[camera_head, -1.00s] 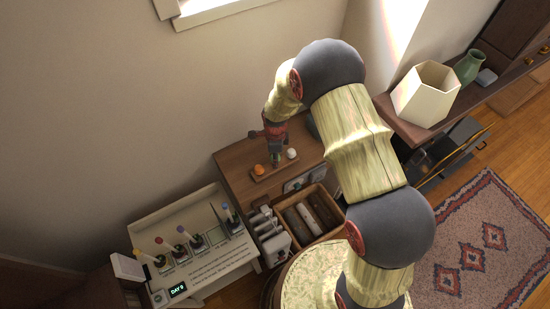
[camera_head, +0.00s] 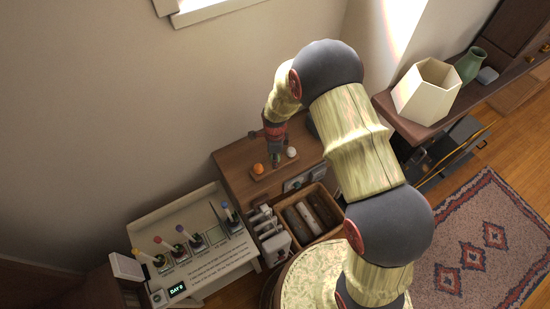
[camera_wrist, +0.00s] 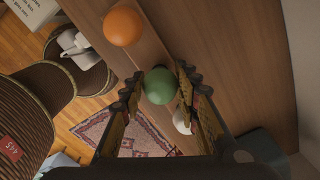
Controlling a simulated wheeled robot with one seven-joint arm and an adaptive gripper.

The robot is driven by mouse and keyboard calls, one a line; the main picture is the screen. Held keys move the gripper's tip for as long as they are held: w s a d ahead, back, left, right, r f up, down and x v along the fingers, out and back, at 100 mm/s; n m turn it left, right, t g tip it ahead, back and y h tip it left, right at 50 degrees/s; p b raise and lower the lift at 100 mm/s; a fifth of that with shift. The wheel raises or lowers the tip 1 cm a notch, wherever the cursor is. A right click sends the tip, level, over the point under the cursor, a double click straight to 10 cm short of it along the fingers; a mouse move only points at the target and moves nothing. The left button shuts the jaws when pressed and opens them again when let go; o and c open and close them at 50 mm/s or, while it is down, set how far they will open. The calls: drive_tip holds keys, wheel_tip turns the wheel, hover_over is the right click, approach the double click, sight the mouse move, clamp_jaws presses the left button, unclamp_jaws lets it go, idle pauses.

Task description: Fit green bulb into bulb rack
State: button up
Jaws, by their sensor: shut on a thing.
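The bulb rack (camera_head: 265,176) is a narrow wooden strip on the brown cabinet top. An orange bulb (camera_head: 258,169) sits at its left end and a white bulb (camera_head: 292,152) at its right. My gripper (camera_head: 276,161) points down over the middle of the rack, between these two. In the wrist view the green bulb (camera_wrist: 160,86) is between my fingers (camera_wrist: 161,80), which are shut on it. The orange bulb (camera_wrist: 123,26) and the partly hidden white bulb (camera_wrist: 182,122) lie on either side. The green bulb's lower end is hidden, so I cannot tell whether it is seated.
A white stand (camera_head: 215,262) with several coloured-topped items is at the lower left. An open drawer (camera_head: 318,233) holds rolled objects in front of the cabinet. A cream hexagonal shade (camera_head: 427,92) and a green vase (camera_head: 469,66) stand on the right shelf. The wall is close behind.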

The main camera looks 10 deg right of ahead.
drive_tip(key=shift+f+b, duration=0.45)
drive_tip(key=shift+f, duration=0.3)
drive_tip(key=o, duration=1.3)
drive_tip(key=shift+r, duration=0.1)
drive_tip(key=shift+c, duration=0.2)
drive_tip(key=shift+r+p, duration=1.75)
drive_tip(key=shift+r, duration=1.25)
